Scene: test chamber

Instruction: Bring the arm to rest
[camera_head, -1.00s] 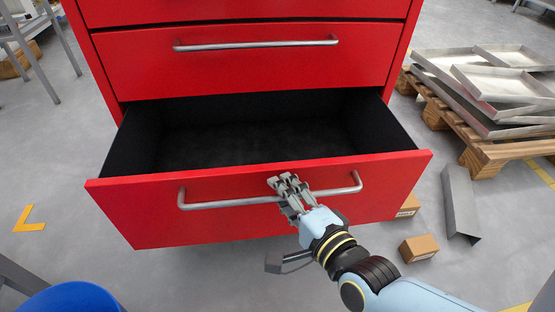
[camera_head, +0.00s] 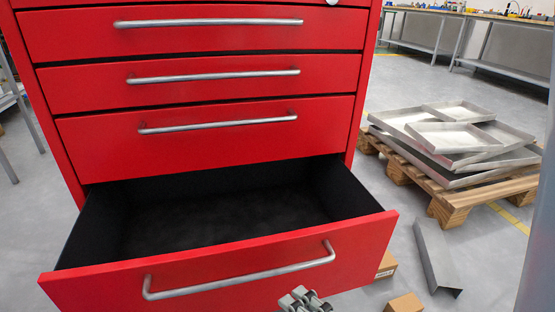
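My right gripper (camera_head: 303,300) shows only as grey fingertips at the bottom edge, just below the handle (camera_head: 240,278) of the open bottom drawer (camera_head: 90,289). The fingers appear clear of the handle bar. Most of the gripper and its arm are cut off by the frame, so I cannot tell whether it is open or shut. The drawer is pulled out and its dark inside looks empty. My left gripper is not in view.
The red cabinet (camera_head: 200,95) has several shut drawers above the open one. At right, metal trays (camera_head: 455,135) lie on a wooden pallet (camera_head: 455,205). A metal channel (camera_head: 434,255) and cardboard boxes (camera_head: 405,303) lie on the floor. Workbenches (camera_head: 420,30) stand behind.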

